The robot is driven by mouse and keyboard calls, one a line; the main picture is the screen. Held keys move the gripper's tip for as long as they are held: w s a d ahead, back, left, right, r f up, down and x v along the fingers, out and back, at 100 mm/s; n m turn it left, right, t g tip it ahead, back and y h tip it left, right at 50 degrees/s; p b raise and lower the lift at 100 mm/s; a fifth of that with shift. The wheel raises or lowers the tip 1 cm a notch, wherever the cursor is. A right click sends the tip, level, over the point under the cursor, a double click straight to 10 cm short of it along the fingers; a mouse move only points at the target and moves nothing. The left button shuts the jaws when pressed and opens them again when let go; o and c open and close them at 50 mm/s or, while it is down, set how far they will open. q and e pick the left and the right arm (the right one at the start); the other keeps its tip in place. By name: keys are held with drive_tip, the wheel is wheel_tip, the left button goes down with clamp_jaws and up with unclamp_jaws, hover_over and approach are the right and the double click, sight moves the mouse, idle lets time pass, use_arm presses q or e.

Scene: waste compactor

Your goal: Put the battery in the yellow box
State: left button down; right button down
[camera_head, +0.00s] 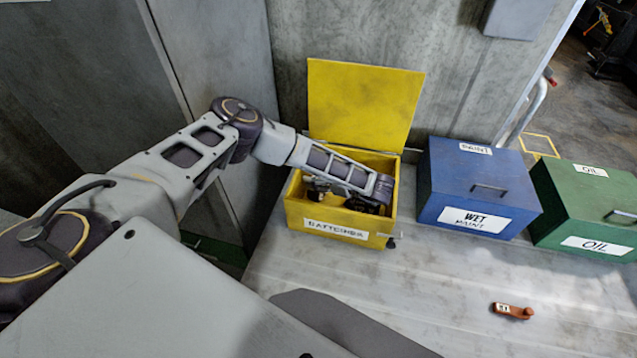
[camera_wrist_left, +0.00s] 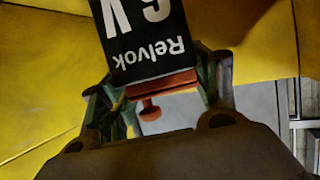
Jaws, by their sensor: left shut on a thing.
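The yellow box (camera_head: 337,222) stands with its lid (camera_head: 362,103) up against the wall; its front label appears to mention batteries. My left gripper (camera_head: 363,204) reaches down into the box's opening. In the left wrist view it is shut on the battery (camera_wrist_left: 143,36), a black block with white lettering reading "Relvok" and a "V". An orange-red end piece with a small knob shows on the battery's near end. Yellow box surfaces fill the wrist view behind it. In the head view my wrist hides the battery, and I cannot tell whether it touches the box floor. My right gripper is out of view.
A blue paint box (camera_head: 477,185) and a green oil box (camera_head: 588,206), both with closed lids, stand to the right. A small orange-brown object (camera_head: 513,311) lies on the pale worktop (camera_head: 430,290). The worktop in front of the boxes is mostly clear.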

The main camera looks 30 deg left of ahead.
use_arm(q)
drive_tip(key=shift+f, duration=1.45)
drive_tip(key=shift+f, duration=0.1)
drive_tip(key=shift+c, duration=1.9)
unclamp_jaws()
drive_tip(key=v, duration=0.7)
drive_tip(key=shift+d, duration=0.2)
